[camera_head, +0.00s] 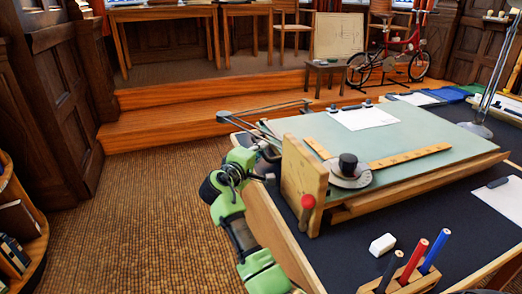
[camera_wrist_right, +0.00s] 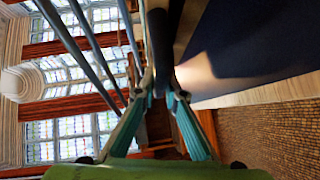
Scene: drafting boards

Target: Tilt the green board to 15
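The green board (camera_head: 430,132) lies on the dark desk (camera_head: 350,252), looking close to flat. A wooden side panel (camera_head: 300,178) stands at its left end, with a red-knobbed lever (camera_head: 308,202) on the near side. No readable angle mark shows. My right gripper (camera_head: 264,148) is beside the board's left end, behind the panel, and partly hidden. In the right wrist view its fingers (camera_wrist_right: 161,85) close in on a dark bar (camera_wrist_right: 161,45) and appear shut on it. What the bar belongs to is unclear. My left gripper is not in view.
A drafting arm (camera_head: 262,112) reaches over the board's left side to a black-knobbed head (camera_head: 348,170) with a wooden ruler (camera_head: 412,156). An eraser (camera_head: 382,244) and a pen holder (camera_head: 400,283) stand in front. A lamp (camera_head: 478,128) stands at right. Floor at left is clear.

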